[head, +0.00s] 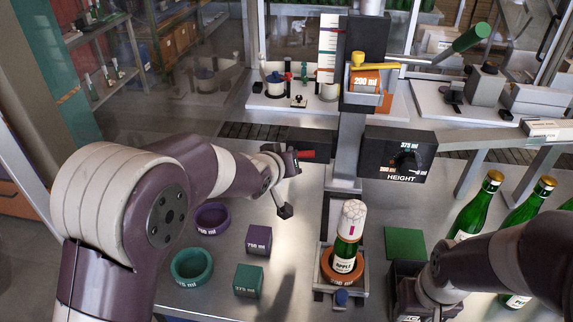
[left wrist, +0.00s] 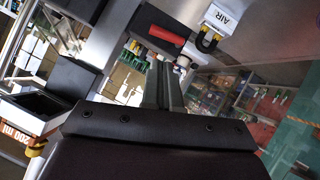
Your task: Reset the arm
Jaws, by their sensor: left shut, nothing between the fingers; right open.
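My right gripper (head: 418,314) is low at the bottom right of the head view, open and partly cut off by the frame edge. A green bottle (head: 346,250) labelled apple, with a white patterned capsule (head: 353,219) on its neck, stands upright in an orange ring (head: 341,275) on the machine, apart from both grippers.
A purple ring (head: 213,218), a teal ring (head: 191,266), a purple block (head: 258,240) and a green block (head: 248,281) sit left of the machine. Green bottles (head: 478,207) stand at the right by my right arm. The height dial box (head: 398,154) and red handle (head: 306,154) are near the column.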

